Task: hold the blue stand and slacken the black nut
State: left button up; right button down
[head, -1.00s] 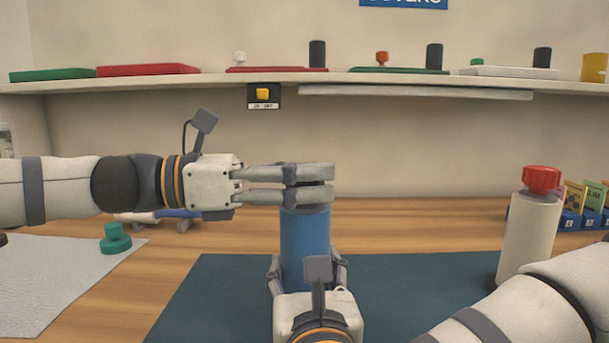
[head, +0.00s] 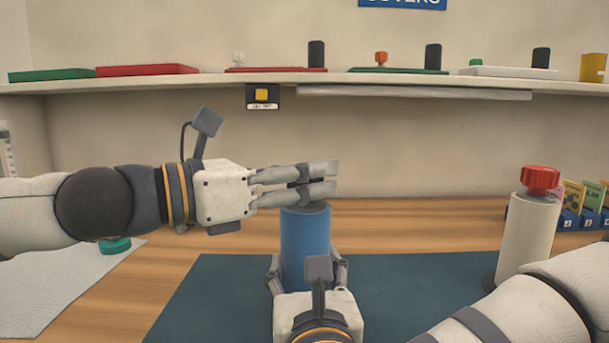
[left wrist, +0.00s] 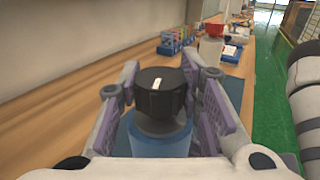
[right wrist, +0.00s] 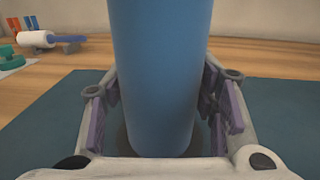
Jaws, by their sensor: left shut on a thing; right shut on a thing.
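The blue stand (head: 305,238) is upright on the dark mat (head: 220,290), with a grey top. The black nut (left wrist: 160,93) sits on top of it; in the left wrist view a white mark shows on its top face. My left gripper (head: 316,181) comes in from the left at the stand's top and is shut on the nut, its fingers mostly hiding the nut in the head view. My right gripper (head: 307,268) is shut on the stand low down, one finger on each side. The right wrist view shows the blue stand (right wrist: 160,75) between its fingers.
A white stand (head: 527,235) with a red knob (head: 541,180) stands at the right, near my right arm. A green knob (head: 115,245) lies at the left by a grey cloth (head: 60,285). A shelf (head: 200,83) with parts runs across the back.

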pick_arm(q)
jog(key=shift+s+d+f+n+t+y, duration=0.1)
jog(key=shift+f+n+t+y, duration=0.05)
jog(key=shift+n+t+y, duration=0.35)
jog(key=shift+s+f+n+t+y, duration=0.1)
jog(key=shift+n+t+y, duration=0.3)
jog(key=shift+t, duration=0.2)
jog(key=n+t+y, duration=0.2)
jog(key=t+y, duration=0.1)
jog(key=shift+r+n, duration=0.2)
jog(key=shift+n, duration=0.1)
jog(key=shift+w+n+t+y, duration=0.1)
jog(key=shift+n+t+y, duration=0.7)
jog(key=shift+n+y, duration=0.8)
jog(key=shift+w+n+t+y, duration=0.1)
jog(key=shift+n+t+y, duration=0.8)
jog(key=shift+y, duration=1.2)
jog(key=o, duration=1.2)
jog(key=s, duration=0.4)
jog(key=s+a, duration=0.1)
jog(key=s, duration=0.3)
jog(key=s+a, duration=0.1)
jog(key=s, duration=0.3)
jog(key=shift+a+r, duration=0.1)
jog(key=shift+a, duration=0.1)
